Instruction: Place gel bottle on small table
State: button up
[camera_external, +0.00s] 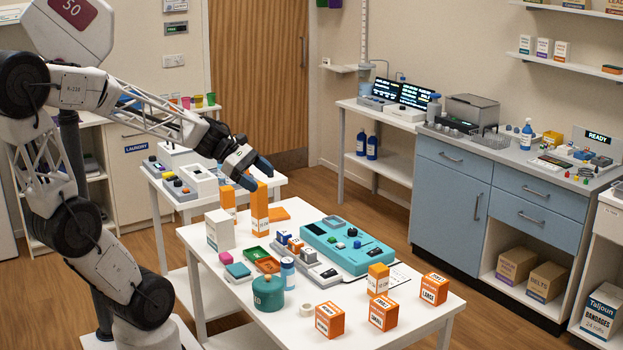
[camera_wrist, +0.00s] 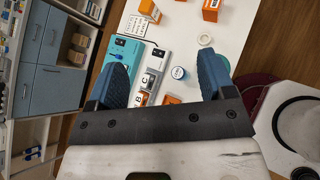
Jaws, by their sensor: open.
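My gripper (camera_external: 256,174) is open and empty, high above the far left part of the white front table (camera_external: 416,331). In the wrist view its two blue fingers (camera_wrist: 163,62) are spread wide. A small white and blue bottle (camera_external: 288,272) stands upright on this table, beside a teal lidded jar (camera_external: 268,294). From above it shows as a round top (camera_wrist: 178,73) between the fingers in the picture, well below them. Other blue bottles stand on a side shelf (camera_external: 372,148) and on the counter (camera_external: 526,135). No label is readable, so I cannot tell which is the gel bottle.
A teal device (camera_external: 347,248), small trays and orange cartons (camera_external: 383,313) crowd the front table. A second white table (camera_external: 208,207) behind it carries devices. The front table's near left edge has bare room.

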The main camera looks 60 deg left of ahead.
jog(key=w+a+n+t, duration=0.2)
jog(key=a+n+t, duration=0.1)
jog(key=n, duration=0.2)
send_near(288, 276)
jog(key=w+f, duration=0.2)
jog(key=shift+w+a+f, duration=0.1)
jog(key=shift+w+a, duration=0.25)
jog(key=shift+w+d, duration=0.1)
jog(key=shift+w, duration=0.05)
jog(key=shift+x, duration=1.1)
jog(key=shift+d, duration=0.15)
jog(key=shift+x, duration=2.55)
